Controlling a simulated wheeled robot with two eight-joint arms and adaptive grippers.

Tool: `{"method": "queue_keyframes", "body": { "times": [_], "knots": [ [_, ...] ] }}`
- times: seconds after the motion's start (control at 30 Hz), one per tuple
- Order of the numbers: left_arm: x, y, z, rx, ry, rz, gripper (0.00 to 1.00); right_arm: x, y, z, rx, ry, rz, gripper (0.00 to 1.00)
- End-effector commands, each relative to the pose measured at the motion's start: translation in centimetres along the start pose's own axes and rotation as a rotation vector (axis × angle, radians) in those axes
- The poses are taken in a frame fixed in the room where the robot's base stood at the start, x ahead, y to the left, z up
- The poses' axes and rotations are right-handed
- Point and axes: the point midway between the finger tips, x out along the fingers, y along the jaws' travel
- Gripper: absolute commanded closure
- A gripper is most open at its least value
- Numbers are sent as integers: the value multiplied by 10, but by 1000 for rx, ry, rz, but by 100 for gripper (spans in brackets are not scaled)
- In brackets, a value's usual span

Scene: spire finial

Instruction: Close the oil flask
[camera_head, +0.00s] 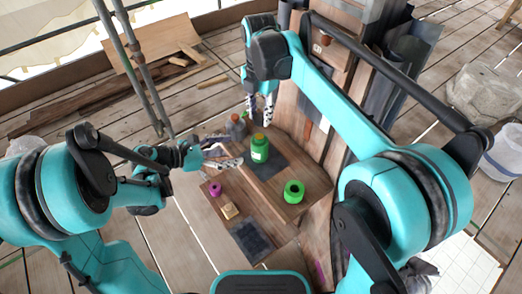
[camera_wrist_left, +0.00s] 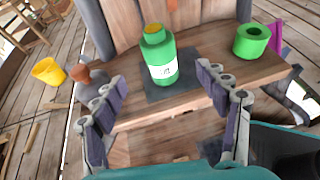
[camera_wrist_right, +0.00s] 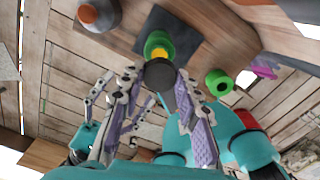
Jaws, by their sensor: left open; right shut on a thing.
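The oil flask is a green bottle (camera_head: 260,153) with a pale label and a yellow top. It stands upright on a dark mat (camera_wrist_left: 190,62) on a wooden bench and shows in the left wrist view (camera_wrist_left: 159,52). My left gripper (camera_head: 228,157) is open, its fingers pointing toward the flask, with nothing between the tips. My right gripper (camera_head: 261,119) points down above and behind the flask. In the right wrist view it is shut on a dark round cap-like piece (camera_wrist_right: 159,74), which partly hides the flask (camera_wrist_right: 157,43). The cap piece is apart from the flask, as far as I can tell.
A green ring-shaped piece (camera_head: 294,191) stands right of the flask. A grey pot with a brown top (camera_head: 236,126) stands to its left. A purple piece (camera_head: 215,188), a small tan block (camera_head: 230,211) and a dark pad (camera_head: 251,241) lie on the lower step.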

Motion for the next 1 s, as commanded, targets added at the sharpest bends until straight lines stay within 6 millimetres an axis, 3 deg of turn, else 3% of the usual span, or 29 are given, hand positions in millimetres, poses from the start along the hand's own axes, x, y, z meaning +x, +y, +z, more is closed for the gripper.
{"method": "queue_keyframes", "body": {
  "times": [0.17, 0.6, 0.8, 1.0],
  "knots": [
    [18, 0, 0, 1, 1, -3, 27, 0, 0, 0, 0, 0, 0, 79],
    [97, -1, 0, 2, 0, -3, 27, 0, 0, 0, 0, 0, 0, 79],
    [115, 0, 0, 0, 0, -2, 27, 0, 0, 0, 0, 0, 0, 79],
    [119, 0, 0, 0, 0, 1, 27, 0, 0, 0, 0, 0, 0, 79]
  ]
}}
